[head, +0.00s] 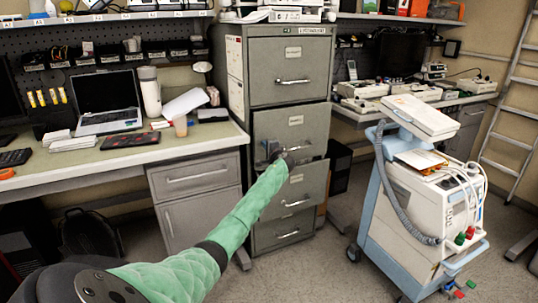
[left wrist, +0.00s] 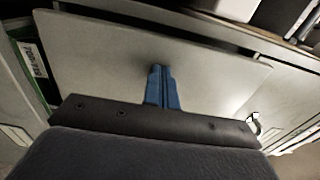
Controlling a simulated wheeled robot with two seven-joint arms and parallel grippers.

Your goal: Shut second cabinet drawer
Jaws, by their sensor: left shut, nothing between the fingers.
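The grey metal filing cabinet (head: 236,90) stands in the middle of the head view, with its drawers stacked. The second drawer from the top (head: 312,122) has a pale label, and its handle is partly hidden by my gripper. My left gripper (head: 272,149) is at the lower part of this drawer front. In the left wrist view its blue fingers (left wrist: 162,88) are together and empty, against or very near a grey panel (left wrist: 105,60). I cannot tell whether they touch it. My right gripper is not in view.
A desk (head: 100,165) with a laptop (head: 106,102) stands to the left. A wheeled medical cart (head: 400,215) with a grey hose stands to the right. Below my arm, the third drawer (head: 305,186) seems to stick out slightly. Floor is clear between cabinet and cart.

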